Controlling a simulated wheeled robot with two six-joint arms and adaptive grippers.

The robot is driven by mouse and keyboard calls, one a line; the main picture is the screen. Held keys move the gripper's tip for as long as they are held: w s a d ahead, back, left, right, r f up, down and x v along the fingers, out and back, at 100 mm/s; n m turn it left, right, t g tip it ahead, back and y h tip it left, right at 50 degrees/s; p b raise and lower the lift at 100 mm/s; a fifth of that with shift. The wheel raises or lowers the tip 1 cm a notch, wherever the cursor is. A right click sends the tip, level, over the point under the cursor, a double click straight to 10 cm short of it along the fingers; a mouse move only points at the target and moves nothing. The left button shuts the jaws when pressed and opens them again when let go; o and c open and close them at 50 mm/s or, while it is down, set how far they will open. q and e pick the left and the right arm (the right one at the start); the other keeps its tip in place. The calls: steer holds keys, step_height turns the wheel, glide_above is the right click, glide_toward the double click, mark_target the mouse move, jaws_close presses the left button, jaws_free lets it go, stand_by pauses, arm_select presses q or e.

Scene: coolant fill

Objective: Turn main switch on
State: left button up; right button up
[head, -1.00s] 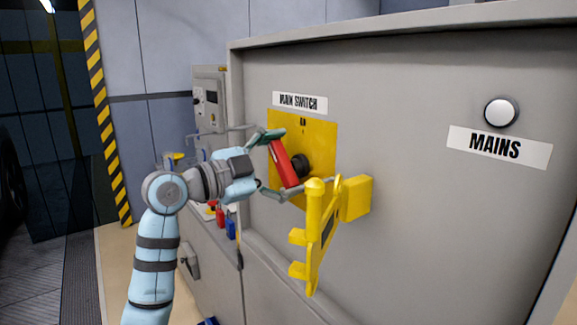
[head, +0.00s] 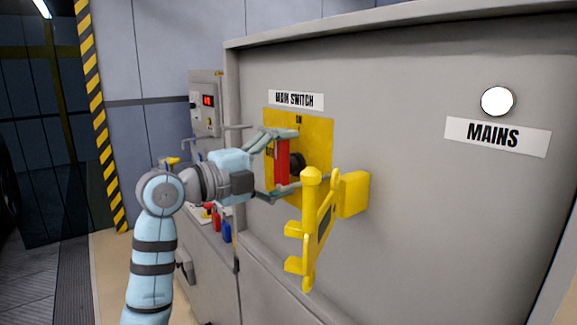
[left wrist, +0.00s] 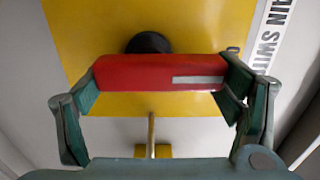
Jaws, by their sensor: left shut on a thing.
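The main switch has a red handle (head: 282,163) on a black hub (head: 296,162), mounted on a yellow plate (head: 318,138) under the "MAIN SWITCH" label (head: 296,100). The handle stands about upright in the head view, in line with the "ON" mark above it. My left gripper (head: 281,164) is shut on the red handle, one finger at each end. In the left wrist view the handle (left wrist: 150,72) lies across the picture between the fingers. The round MAINS lamp (head: 498,101) glows bright white. My right gripper is not in view.
A yellow hinged bracket (head: 312,225) sticks out from the cabinet just right of and below the switch, close to my lower finger. A small control box (head: 205,110) with a red lit display stands behind my arm. The cabinet front (head: 420,230) to the right is clear.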

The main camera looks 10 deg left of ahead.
arm_select(q)
steer(key=shift+f, duration=0.2)
stand_by(0.3)
steer(key=o, duration=1)
steer(key=shift+o, duration=0.2)
steer(key=shift+s+r, duration=0.1)
steer(key=shift+s+a, duration=0.1)
steer(key=shift+a, duration=0.1)
steer(key=v, duration=1.1)
steer(key=shift+s+a, duration=0.15)
steer(key=shift+s, duration=0.25)
steer(key=shift+w, duration=0.1)
